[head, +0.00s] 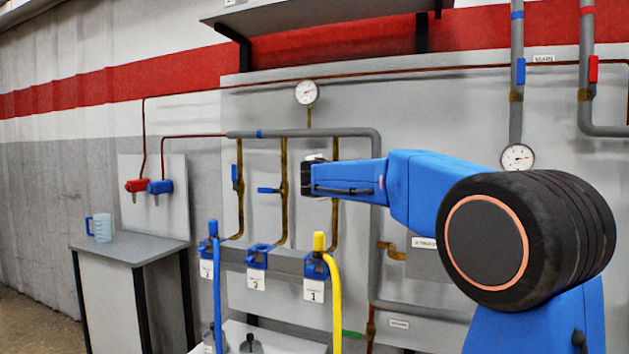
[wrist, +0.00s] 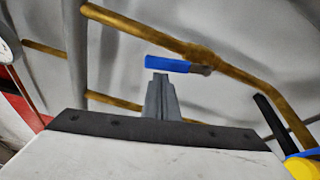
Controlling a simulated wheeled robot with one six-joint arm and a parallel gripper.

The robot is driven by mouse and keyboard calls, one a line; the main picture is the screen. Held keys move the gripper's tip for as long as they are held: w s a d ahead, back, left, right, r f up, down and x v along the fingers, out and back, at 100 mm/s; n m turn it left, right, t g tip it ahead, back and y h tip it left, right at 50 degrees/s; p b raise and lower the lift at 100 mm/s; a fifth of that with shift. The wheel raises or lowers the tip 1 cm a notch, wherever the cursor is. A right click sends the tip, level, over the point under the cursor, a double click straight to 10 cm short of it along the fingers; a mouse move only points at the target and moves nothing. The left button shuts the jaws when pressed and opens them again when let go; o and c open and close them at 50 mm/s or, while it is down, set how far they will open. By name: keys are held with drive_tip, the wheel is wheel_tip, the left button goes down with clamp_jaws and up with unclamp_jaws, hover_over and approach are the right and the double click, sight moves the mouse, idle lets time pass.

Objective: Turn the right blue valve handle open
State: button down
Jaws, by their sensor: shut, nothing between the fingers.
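In the wrist view a blue valve handle (wrist: 167,64) sticks out to the left from a fitting on a diagonal brass pipe (wrist: 245,78). My gripper (wrist: 160,84) is shut with its narrow fingertips just below this handle; I cannot tell if they touch it. In the head view my gripper (head: 309,178) is in front of the right brass pipe (head: 335,225) and hides its valve. To its left, one blue handle (head: 268,190) lies level on the middle pipe, and another (head: 235,174) stands upright on the left pipe.
Below the pipes are blue brackets, a blue hose (head: 218,290) and a yellow hose (head: 334,295). A grey pipe (head: 310,133) runs above the valves, with a gauge (head: 306,92) higher up. A small table (head: 130,248) with a blue jug (head: 100,228) stands left.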

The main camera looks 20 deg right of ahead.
drive_tip(key=shift+d, duration=0.1)
drive_tip(key=shift+s+d+r, duration=0.3)
drive_tip(key=shift+s+d, duration=0.3)
drive_tip(key=shift+d, duration=0.1)
